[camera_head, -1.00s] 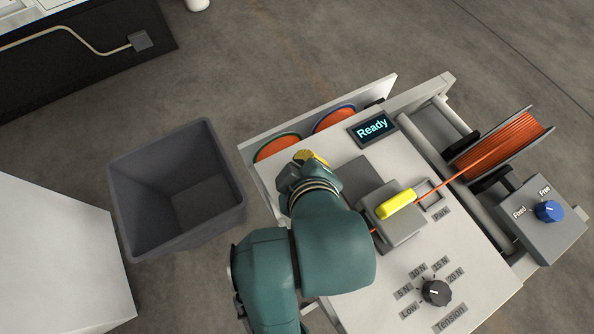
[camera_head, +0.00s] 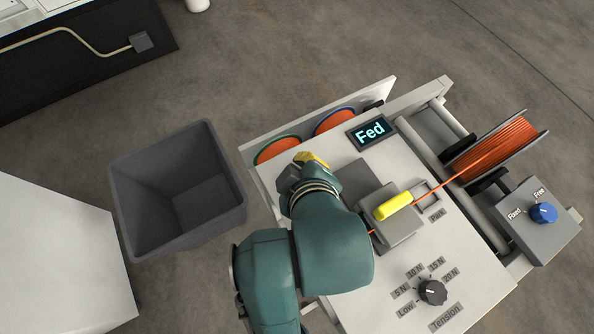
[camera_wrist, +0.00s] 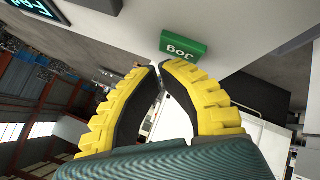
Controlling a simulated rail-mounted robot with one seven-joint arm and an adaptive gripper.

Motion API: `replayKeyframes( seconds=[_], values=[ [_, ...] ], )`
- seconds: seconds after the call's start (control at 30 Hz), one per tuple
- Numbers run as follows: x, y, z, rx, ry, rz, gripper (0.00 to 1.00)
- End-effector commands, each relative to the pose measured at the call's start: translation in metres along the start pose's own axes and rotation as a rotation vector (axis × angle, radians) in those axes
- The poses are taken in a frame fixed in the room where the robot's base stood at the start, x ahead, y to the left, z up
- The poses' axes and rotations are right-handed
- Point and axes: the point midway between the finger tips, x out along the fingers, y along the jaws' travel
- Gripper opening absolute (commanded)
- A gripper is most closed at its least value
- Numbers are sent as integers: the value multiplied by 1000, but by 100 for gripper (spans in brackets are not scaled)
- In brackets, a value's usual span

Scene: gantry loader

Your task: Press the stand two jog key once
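The green jog key (camera_wrist: 184,47), labelled "Jog", stands out from a pale panel face in the wrist view. My gripper (camera_wrist: 160,68) has its yellow ribbed fingertips together and empty, just beside and below the key in that picture; I cannot tell if they touch it. The stand's display (camera_head: 371,132) reads "Fed". No stand number is readable.
A yellow-handled clamp block (camera_head: 402,228) holds orange line coming from a spool (camera_head: 500,145). A tension knob (camera_head: 432,291) and a blue Fixed/Free knob (camera_head: 543,212) are to the right. A grey open bin (camera_head: 130,205) stands left of my arm.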

Motion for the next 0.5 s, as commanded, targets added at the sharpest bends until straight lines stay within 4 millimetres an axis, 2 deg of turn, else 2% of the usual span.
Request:
replayKeyframes(
  seconds=[0.37, 0.5],
  values=[
    [-4, 3, -3, 0, 1, 1, 0],
    [-11, 8, -8, 0, 1, 2, 0]
  ],
)
